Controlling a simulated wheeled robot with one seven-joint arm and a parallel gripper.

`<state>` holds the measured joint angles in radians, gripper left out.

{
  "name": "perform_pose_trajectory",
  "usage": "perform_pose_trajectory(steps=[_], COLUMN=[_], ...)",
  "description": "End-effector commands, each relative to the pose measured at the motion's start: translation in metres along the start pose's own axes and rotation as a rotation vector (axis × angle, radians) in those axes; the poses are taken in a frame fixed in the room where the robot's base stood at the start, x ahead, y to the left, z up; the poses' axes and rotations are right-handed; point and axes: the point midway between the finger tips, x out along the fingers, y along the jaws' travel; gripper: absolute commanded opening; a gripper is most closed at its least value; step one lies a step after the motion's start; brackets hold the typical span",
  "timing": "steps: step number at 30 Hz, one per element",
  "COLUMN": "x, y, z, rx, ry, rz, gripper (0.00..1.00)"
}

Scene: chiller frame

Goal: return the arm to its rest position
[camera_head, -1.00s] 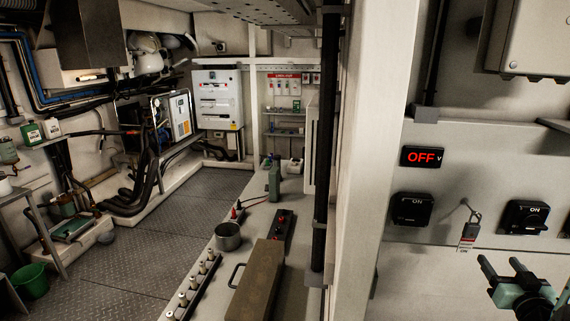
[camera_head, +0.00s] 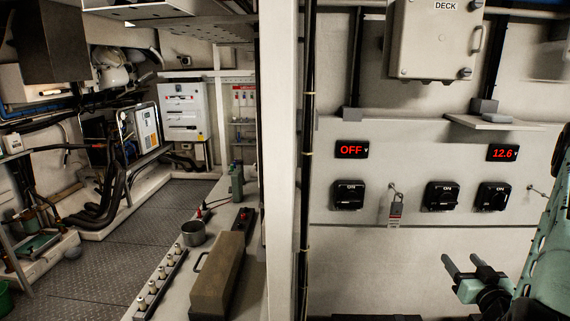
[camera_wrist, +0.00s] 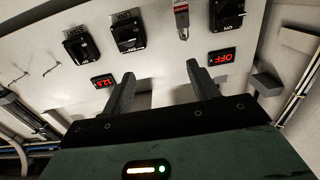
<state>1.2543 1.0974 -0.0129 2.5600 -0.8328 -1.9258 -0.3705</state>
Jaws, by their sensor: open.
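My gripper (camera_head: 468,277) shows at the lower right of the head view, in front of the white switch panel (camera_head: 424,262). Its two dark fingers stand apart with nothing between them. In the wrist view my gripper (camera_wrist: 158,80) is open and empty, with the panel beyond its fingertips, apart from them. My green arm runs up the right edge of the head view.
The panel carries black rotary switches (camera_head: 349,195), a hanging padlock with a tag (camera_head: 396,205), an OFF display (camera_head: 352,149) and a 12.6 display (camera_head: 502,152). A DECK box (camera_head: 434,42) hangs above a small shelf (camera_head: 492,122). A bench (camera_head: 182,285) stands left of a white post (camera_head: 281,170).

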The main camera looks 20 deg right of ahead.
Motion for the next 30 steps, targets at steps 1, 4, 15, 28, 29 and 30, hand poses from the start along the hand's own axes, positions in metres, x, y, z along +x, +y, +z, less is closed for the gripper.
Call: perform_pose_trajectory(steps=[1, 4, 15, 28, 29, 30], x=[0.005, 0.011, 0.041, 0.061, 0.058, 0.052], y=[-0.005, -0.012, -0.053, -0.161, -0.171, -0.183], z=[-0.002, 0.000, 0.005, -0.013, -0.017, -0.022], rx=[-0.009, -0.024, -0.110, -0.301, -0.310, -0.321], ry=[-0.010, -0.043, -0.226, -0.677, -0.715, -0.763], rz=[-0.018, -0.045, -0.174, -0.337, -0.342, -0.347], gripper=[0.60, 0.60, 0.60, 0.60, 0.60, 0.60])
